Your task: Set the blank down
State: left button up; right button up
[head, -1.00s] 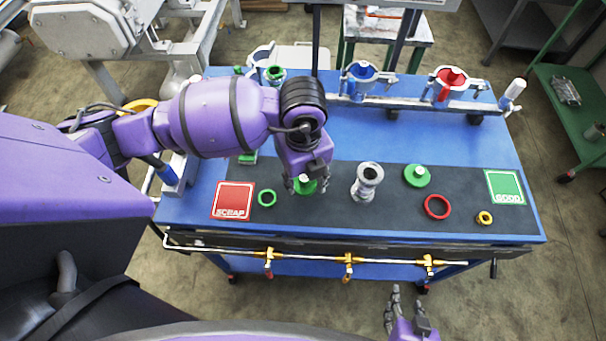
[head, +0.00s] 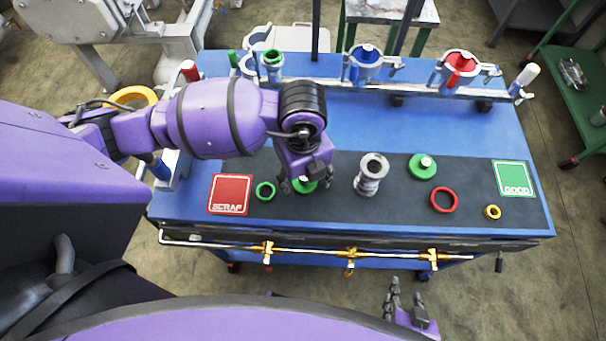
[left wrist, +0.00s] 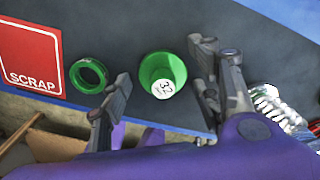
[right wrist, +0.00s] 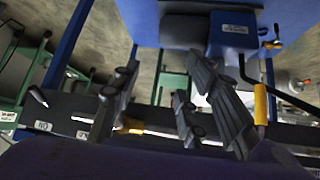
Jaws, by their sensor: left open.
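In the left wrist view my left gripper (left wrist: 160,85) is open, with one finger on each side of the blank and gaps between. A second green blank with a white top (head: 422,166) lies further right on the mat. My right gripper (head: 405,310) is off the table's front edge, open and empty in the right wrist view (right wrist: 165,80).
A red SCRAP square (head: 230,194) and a green ring (head: 265,191) lie left of the blank. A metal fitting (head: 371,175) stands close to its right. A red ring (head: 443,200), a brass ring (head: 492,212) and a green GOOD square (head: 514,178) lie further right. Clamps line the back rail (head: 420,93).

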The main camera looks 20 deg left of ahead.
pick_arm(q)
notch_tip(320, 180, up, 12)
jog(key=p, duration=0.1)
jog(key=shift+r, duration=0.2)
pick_arm(e)
jog(key=shift+w+a+r, duration=0.1)
jog(key=shift+a+r, duration=0.3)
jog(key=shift+r, duration=0.15)
jog(key=shift+d, duration=0.1)
jog(key=shift+w, duration=0.15)
pick_arm(q)
jog(key=shift+w+r, duration=0.1)
pick_arm(e)
jog(key=shift+w+r, duration=0.2)
jog(key=shift+w, duration=0.25)
